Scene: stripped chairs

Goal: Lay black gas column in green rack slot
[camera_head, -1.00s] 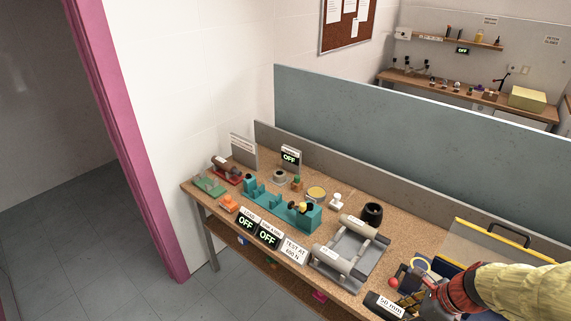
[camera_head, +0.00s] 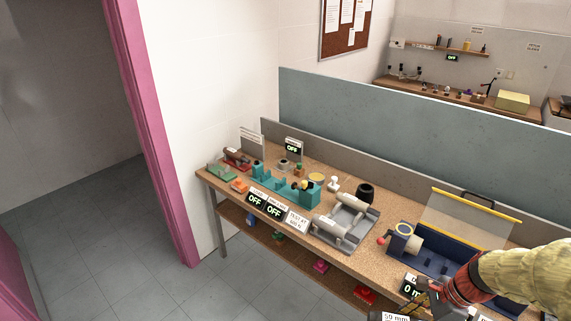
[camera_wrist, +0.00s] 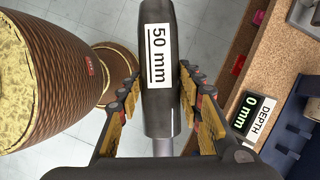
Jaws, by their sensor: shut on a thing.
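The black gas column (camera_wrist: 158,60) carries a white "50 mm" label and is held between the fingers of my gripper (camera_wrist: 160,92) in the wrist view. A grey rod shows at its lower end. In the head view my gripper (camera_head: 428,301) is at the bottom edge, in front of the bench, and only the labelled part of the column (camera_head: 396,317) shows. The green rack (camera_head: 221,171) lies at the far left end of the bench, well away from my gripper, and looks empty. A red rack (camera_head: 232,163) beside it holds a dark column (camera_head: 238,155).
The bench (camera_head: 385,232) holds a teal fixture (camera_head: 285,184), a grey cradle with cylinders (camera_head: 345,222) and a dark blue depth unit (camera_head: 430,258). OFF displays (camera_head: 265,207) line its front edge. Open floor (camera_head: 110,240) lies left and in front.

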